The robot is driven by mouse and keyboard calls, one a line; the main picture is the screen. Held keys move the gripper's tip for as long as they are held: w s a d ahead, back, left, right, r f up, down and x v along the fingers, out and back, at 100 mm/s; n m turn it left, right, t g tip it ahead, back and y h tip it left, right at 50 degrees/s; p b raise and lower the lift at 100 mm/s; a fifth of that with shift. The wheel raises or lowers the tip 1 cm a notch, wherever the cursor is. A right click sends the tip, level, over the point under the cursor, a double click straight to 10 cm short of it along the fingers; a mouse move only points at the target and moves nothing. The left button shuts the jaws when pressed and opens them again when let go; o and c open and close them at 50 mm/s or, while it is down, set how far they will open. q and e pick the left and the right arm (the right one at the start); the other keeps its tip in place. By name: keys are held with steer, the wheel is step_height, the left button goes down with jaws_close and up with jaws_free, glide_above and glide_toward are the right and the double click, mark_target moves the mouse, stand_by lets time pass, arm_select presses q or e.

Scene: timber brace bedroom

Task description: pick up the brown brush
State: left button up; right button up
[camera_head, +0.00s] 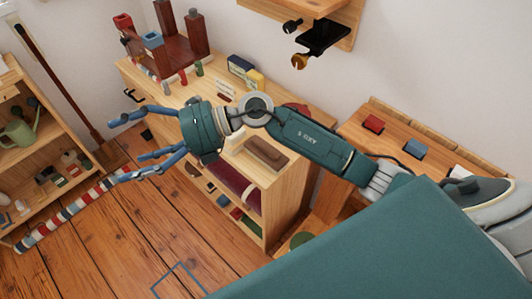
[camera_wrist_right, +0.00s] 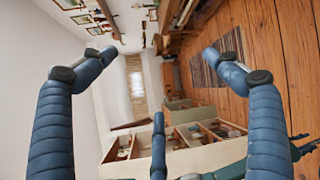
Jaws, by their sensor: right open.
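A brown oblong block that looks like the brush (camera_head: 267,153) lies on the top of the wooden cabinet in the head view, just below my right forearm. My right gripper (camera_head: 132,148) is open and empty, its blue fingers spread to the left, beyond the cabinet's left edge and over the floor side. The brush lies to the right of the fingers, well apart from them. The right wrist view shows the same open gripper (camera_wrist_right: 150,85) with nothing between the fingers; the brush does not show there. Small teal finger-like parts (camera_wrist_right: 302,147) at its lower right seem to be my left gripper.
The cabinet top (camera_head: 232,160) also holds a red-brown rack (camera_head: 175,55), a blue-yellow box (camera_head: 245,72) and small items. A shelf (camera_head: 35,160) and a broom (camera_head: 60,85) stand left. A second wooden desk (camera_head: 352,135) stands right. The plank floor (camera_head: 130,240) is mostly clear.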

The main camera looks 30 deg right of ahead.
steer(key=w+d+f+n+g+h, duration=0.1)
steer(key=d+f+n+g+h, duration=0.15)
steer(key=d+f+h, duration=0.55)
steer(key=h, duration=0.7)
glide_above(263, 147)
step_height(263, 147, down, 4)
steer(key=shift+m+g+h, duration=0.4)
steer(key=shift+m+g, duration=0.05)
steer(key=shift+m, duration=0.1)
step_height(263, 147, down, 5)
steer(key=shift+d+f+p, duration=0.1)
steer(key=shift+f+p, duration=0.1)
steer(key=shift+p, duration=0.45)
step_height(263, 147, down, 5)
steer(key=shift+s+r+p, duration=0.15)
steer(key=shift+p, duration=1)
steer(key=shift+f, duration=0.5)
steer(key=c, duration=1.5)
steer(key=shift+r, duration=0.15)
